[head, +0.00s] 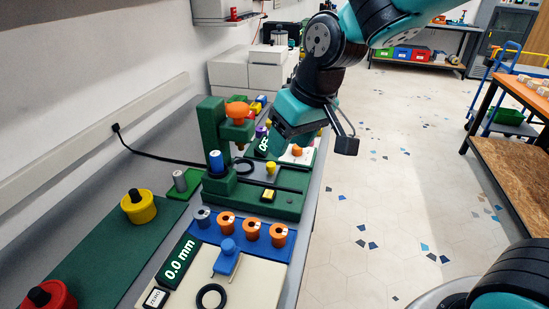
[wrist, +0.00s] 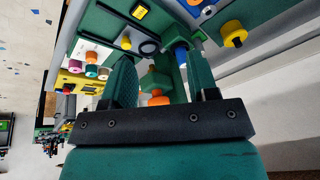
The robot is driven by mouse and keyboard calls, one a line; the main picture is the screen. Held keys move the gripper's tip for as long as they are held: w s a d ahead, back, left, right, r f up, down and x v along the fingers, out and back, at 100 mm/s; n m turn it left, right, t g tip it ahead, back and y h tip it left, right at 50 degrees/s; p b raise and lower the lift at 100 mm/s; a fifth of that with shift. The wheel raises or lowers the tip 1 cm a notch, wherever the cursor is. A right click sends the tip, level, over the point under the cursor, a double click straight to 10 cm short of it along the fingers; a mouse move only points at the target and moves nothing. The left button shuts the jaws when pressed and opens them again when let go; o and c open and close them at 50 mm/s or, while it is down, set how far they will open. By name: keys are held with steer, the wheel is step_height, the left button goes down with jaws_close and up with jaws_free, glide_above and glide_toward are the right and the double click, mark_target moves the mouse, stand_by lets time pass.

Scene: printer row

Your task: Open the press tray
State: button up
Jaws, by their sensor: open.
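The green press (head: 213,135) stands on the bench, with an orange knob (head: 237,109) on top and a green base (head: 225,190). A grey tray plate (head: 255,174) lies between dark rails on the base. It carries a black ring (head: 243,165) and a small yellow knob (head: 271,167). Contact with the tray cannot be told.
A blue holder with orange spools (head: 251,230) and a cream gauge reading 0.0 mm (head: 240,277) stand in front of the press. A yellow spool (head: 139,207) and a red spool (head: 50,297) are on the left. A black cable (head: 150,152) runs behind.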

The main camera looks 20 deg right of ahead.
steer(key=m+t+h, duration=0.2)
glide_toward(271, 164)
steer(key=p+x, duration=0.2)
steer(key=x, duration=0.7)
steer(key=shift+f, duration=0.15)
